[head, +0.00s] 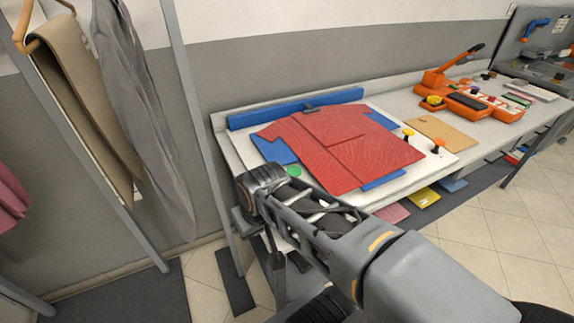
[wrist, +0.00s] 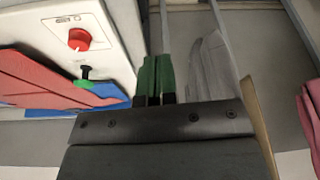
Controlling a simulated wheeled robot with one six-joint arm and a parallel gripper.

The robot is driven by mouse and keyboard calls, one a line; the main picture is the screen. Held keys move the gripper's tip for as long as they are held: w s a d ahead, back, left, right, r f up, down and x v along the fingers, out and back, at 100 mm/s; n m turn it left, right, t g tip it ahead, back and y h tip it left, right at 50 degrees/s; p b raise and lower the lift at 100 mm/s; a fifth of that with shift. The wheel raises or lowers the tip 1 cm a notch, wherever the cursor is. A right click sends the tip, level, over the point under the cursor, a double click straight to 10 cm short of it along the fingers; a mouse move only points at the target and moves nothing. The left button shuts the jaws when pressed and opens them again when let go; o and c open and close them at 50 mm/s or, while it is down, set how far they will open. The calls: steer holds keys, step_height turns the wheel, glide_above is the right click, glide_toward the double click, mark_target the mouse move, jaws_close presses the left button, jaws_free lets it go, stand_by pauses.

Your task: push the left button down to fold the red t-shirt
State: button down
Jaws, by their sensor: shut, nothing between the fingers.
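The red t-shirt (head: 340,145) lies flat, sleeves out, on the folding board's blue panels (head: 272,149). It also shows at the left of the wrist view (wrist: 45,85). On the board's left side a green button (head: 294,171) sits close to the shirt; the wrist view shows it with a black stem (wrist: 84,74).
Yellow-topped (head: 408,132) and orange-topped (head: 438,143) buttons stand at the board's right. An orange press (head: 470,95) is farther right on the table. Clothes hang on a rack at left, with a grey garment (wrist: 215,65) beyond my fingers. Tiled floor is clear at right.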

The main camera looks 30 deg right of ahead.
step_height(320, 180, up, 8)
steer(key=m, duration=0.2)
glide_above(295, 169)
steer(key=s, duration=0.4)
steer(key=shift+w, duration=0.1)
steer(key=x, duration=0.8)
steer(key=s+x, duration=0.1)
steer(key=x, duration=0.4)
steer(key=shift+s+f, duration=0.1)
steer(key=shift+f, duration=0.5)
